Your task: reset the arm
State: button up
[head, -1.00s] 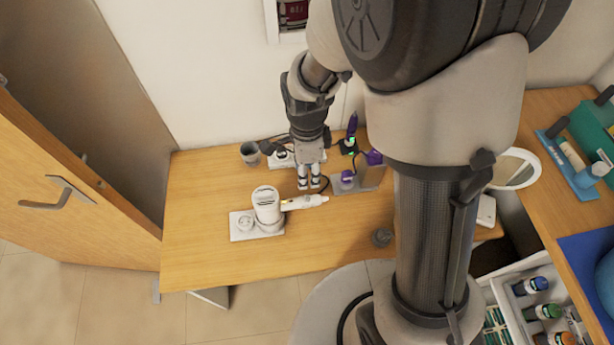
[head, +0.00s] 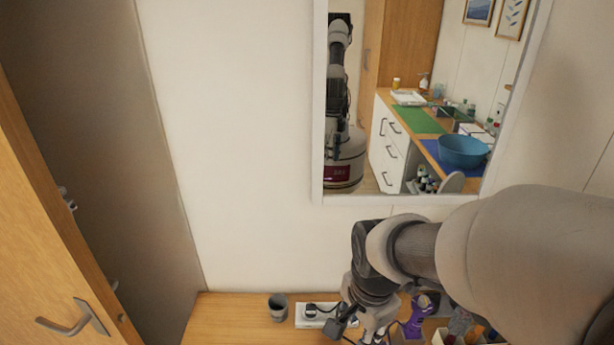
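My arm comes in from the right in the head view and reaches down to the wooden table (head: 225,315) at the bottom. My gripper (head: 374,336) points down at the bottom edge, just in front of the back wall side of the table. Its fingertips are small and partly cut off by the picture edge, so I cannot tell whether it is open or shut. I see nothing clearly held in it.
A grey cup (head: 278,308) and a white power strip (head: 309,322) with black plugs stand left of my gripper. A purple item (head: 421,308) stands just right of it. A mirror (head: 320,130) hangs above. A wooden door (head: 40,240) stands open at left.

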jog(key=s+d+r+n+t, duration=0.1)
jog(key=s+d+r+n, duration=0.1)
jog(key=s+r+n, duration=0.2)
jog(key=s+d+r+n+t+b, duration=0.1)
jog(key=s+r+n, duration=0.3)
jog(key=s+n, duration=0.4)
jog(key=shift+s+d+r+t, duration=0.4)
jog(key=shift+d+t, duration=0.1)
jog(key=shift+d, duration=0.25)
